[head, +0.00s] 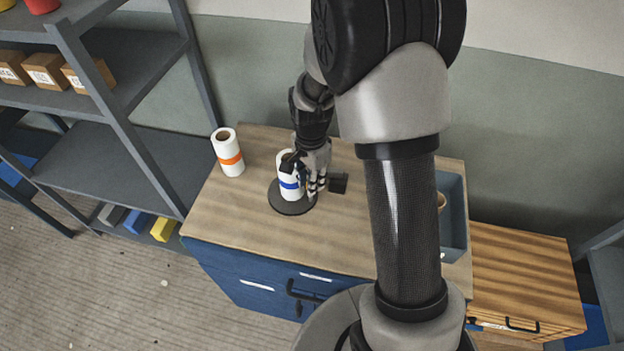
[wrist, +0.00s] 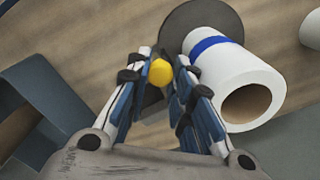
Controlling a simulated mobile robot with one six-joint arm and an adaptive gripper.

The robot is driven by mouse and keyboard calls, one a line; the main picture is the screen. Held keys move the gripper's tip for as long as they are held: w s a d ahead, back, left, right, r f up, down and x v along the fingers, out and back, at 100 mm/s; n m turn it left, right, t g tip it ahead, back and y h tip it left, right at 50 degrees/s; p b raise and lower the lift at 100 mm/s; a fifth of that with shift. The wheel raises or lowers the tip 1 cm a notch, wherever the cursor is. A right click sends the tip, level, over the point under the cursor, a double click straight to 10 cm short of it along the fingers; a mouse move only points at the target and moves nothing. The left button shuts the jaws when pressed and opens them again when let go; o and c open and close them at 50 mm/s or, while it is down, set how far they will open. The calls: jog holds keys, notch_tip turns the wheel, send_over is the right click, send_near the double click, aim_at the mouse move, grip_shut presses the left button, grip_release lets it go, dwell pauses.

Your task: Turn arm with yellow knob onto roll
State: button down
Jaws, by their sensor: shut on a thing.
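A white roll with a blue band (head: 290,181) stands on a round dark base (head: 291,205) on the wooden worktop. In the wrist view the same roll (wrist: 250,95) is at the right, beside my fingers, with its hollow core showing. The yellow knob (wrist: 161,72) sits between my fingertips. My gripper (head: 318,181) is shut on the knob, just right of the roll. The arm under the knob is mostly hidden by my fingers; a dark block (head: 338,183) shows beside them. I cannot tell whether the arm touches the roll.
A white roll with an orange band (head: 229,157) stands at the left of the worktop (head: 330,245). A blue-grey tray (head: 455,215) is at its right end, partly behind my arm. Shelves (head: 115,165) stand at the left. The front of the worktop is clear.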

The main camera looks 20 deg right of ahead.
jog(key=c, duration=1.4)
grip_release()
jog(key=shift+o, duration=0.2)
jog(key=shift+d, duration=0.1)
jog(key=shift+s+d+n, duration=0.2)
jog(key=shift+s+n, duration=0.35)
jog(key=shift+n, duration=0.15)
jog(key=s+d+n+b, duration=0.1)
jog(key=s+d+n, duration=0.45)
jog(key=n, duration=0.25)
notch_tip(320, 180, up, 18)
jog(key=p, duration=0.4)
jog(key=s+a+f+n+t+b, duration=0.2)
jog(key=s+a+f+b, duration=0.2)
jog(key=s+b, duration=0.3)
jog(key=s+a+f+n+t+b, duration=0.2)
jog(key=s+a+f+n+b, duration=0.1)
jog(key=s+b, duration=0.5)
jog(key=shift+s+a+f+t+b, duration=0.25)
jog(key=shift+a+f+b, duration=0.25)
jog(key=shift+a+b, duration=0.6)
